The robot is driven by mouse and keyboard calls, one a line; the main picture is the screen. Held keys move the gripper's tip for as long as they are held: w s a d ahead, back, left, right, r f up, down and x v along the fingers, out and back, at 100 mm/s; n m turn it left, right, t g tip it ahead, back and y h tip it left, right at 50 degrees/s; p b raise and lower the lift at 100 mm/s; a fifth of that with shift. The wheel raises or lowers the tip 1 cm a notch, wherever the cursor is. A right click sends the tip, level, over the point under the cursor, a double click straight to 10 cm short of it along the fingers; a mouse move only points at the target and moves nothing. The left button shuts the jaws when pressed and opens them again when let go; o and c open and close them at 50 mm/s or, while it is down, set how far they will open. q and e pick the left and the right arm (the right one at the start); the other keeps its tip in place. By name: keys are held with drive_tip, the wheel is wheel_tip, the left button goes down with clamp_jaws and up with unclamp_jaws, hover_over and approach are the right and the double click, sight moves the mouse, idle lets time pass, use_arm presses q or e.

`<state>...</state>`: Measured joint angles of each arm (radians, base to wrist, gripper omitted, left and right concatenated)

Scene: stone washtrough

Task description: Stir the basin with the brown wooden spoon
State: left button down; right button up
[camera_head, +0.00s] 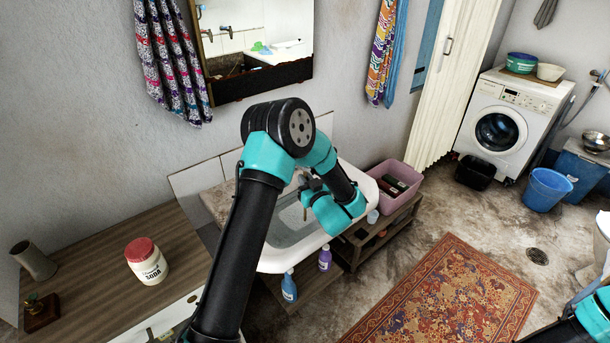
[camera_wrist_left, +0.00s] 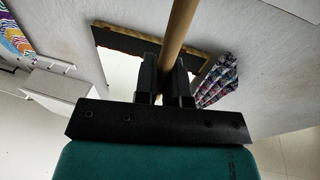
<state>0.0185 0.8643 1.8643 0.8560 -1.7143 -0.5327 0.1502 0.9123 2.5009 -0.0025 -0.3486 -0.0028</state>
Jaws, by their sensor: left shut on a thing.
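The white basin (camera_head: 277,265) stands against the wall in the middle of the head view, with greyish water inside. My left arm crosses in front of it and hides part of it. My left gripper (camera_head: 308,187) is over the basin, shut on the brown wooden spoon. The spoon's handle (camera_wrist_left: 181,32) runs between the two fingers (camera_wrist_left: 165,78) in the left wrist view. In the head view only a short piece of the spoon shows below the gripper, and I cannot make out its bowl end. Of my right arm, only a part shows at the lower right; its gripper is not visible.
A wooden counter (camera_head: 95,245) with a red-lidded soda jar (camera_head: 147,262) is at the left. A blue bottle (camera_head: 289,287) and a purple bottle (camera_head: 325,258) stand below the basin's front. A pink tub (camera_head: 408,176) is right of the basin. A mirror (camera_head: 262,88) hangs above.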

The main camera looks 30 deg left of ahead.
use_arm(q)
drive_tip(key=shift+f, duration=1.55)
drive_tip(key=shift+d, duration=0.15)
